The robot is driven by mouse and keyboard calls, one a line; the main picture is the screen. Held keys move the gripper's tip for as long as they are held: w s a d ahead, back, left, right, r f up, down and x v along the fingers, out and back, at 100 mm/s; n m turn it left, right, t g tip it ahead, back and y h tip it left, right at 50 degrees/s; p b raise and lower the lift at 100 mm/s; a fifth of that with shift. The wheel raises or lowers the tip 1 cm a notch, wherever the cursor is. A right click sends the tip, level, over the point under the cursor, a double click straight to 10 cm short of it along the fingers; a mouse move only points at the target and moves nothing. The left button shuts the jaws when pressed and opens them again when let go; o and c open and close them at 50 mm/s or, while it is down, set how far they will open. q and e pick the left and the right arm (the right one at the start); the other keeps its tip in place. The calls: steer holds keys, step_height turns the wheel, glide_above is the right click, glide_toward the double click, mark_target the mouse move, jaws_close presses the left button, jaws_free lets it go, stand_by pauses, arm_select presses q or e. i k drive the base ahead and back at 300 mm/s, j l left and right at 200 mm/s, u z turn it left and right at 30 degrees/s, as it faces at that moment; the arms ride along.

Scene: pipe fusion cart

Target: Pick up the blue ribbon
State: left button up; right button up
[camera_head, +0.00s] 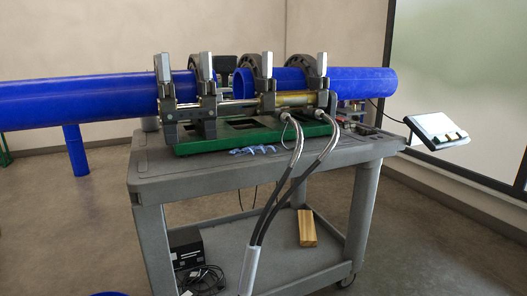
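A small, crumpled light-blue strip, which looks like the blue ribbon (253,150), lies on the grey cart's top (200,176). It is just in front of the green base (195,146) of the pipe fusion machine, left of the hoses. Its whole length appears uncovered, but it is too small to make out its folds. Neither of my grippers is in view.
Clamps (168,98) hold two large blue pipes (80,100) (365,82) above the ribbon. Dark hoses (285,188) hang over the cart's front edge. A tilted panel (436,128) stands at right. The lower shelf holds a wooden block (307,228) and a black box (187,249).

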mark_target(259, 147)
steer(key=i+u, duration=0.1)
steer(key=u, duration=0.7)
steer(key=i+l+u, duration=0.15)
steer(key=l+u, duration=0.25)
steer(key=i+l+u, duration=0.1)
steer(key=l+u, duration=0.3)
steer(key=i+l+u, duration=0.1)
steer(key=l+u, duration=0.15)
steer(key=l, duration=0.6)
